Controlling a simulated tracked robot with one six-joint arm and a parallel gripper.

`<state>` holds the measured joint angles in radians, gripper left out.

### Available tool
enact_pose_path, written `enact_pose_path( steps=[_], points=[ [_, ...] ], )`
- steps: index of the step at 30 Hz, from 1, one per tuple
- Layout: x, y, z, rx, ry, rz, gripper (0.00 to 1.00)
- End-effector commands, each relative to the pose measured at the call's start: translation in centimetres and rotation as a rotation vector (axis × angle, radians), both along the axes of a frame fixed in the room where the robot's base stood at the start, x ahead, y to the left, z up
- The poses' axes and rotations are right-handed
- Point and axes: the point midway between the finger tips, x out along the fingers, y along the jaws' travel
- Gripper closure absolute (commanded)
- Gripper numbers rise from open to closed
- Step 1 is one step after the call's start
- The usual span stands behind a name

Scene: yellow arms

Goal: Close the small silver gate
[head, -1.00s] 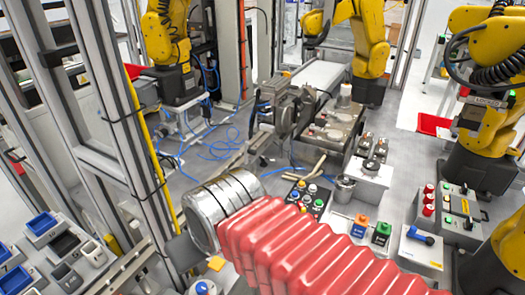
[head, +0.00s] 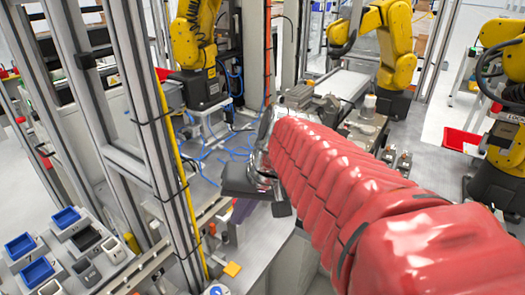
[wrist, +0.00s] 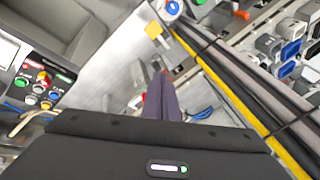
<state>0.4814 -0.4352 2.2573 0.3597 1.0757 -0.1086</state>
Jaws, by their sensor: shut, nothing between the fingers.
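Silver rails (head: 150,262) run beside the tall aluminium frame (head: 160,130), left of my gripper. I cannot clearly pick out the small silver gate; it may be part of these rails. My gripper and arm hide part of this area.
A yellow-striped post (head: 178,150) stands close to the left of my gripper. Blue bins (head: 38,271) sit at lower left. A button panel (wrist: 42,84) shows in the wrist view. Yellow arms (head: 195,50) stand behind.

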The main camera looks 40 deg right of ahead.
Motion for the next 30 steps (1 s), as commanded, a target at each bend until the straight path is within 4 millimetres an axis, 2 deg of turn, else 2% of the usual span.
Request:
enact_pose_path(
  steps=[1,9,16,24,27,30],
  points=[
    [0.4,-1.3,0.1,0.033,0.004,-0.043,1.0],
    [2.2,-7.8,1.3,0.205,-0.023,-0.223,1.0],
    [2.7,-14.5,2.4,0.346,-0.087,-0.371,1.0],
    [1.4,-23.2,3.6,0.486,-0.204,-0.528,1.0],
    [0.7,-25.6,4.0,0.517,-0.242,-0.566,1.0],
    [0.2,-26.9,4.2,0.536,-0.266,-0.587,1.0]
  ],
)
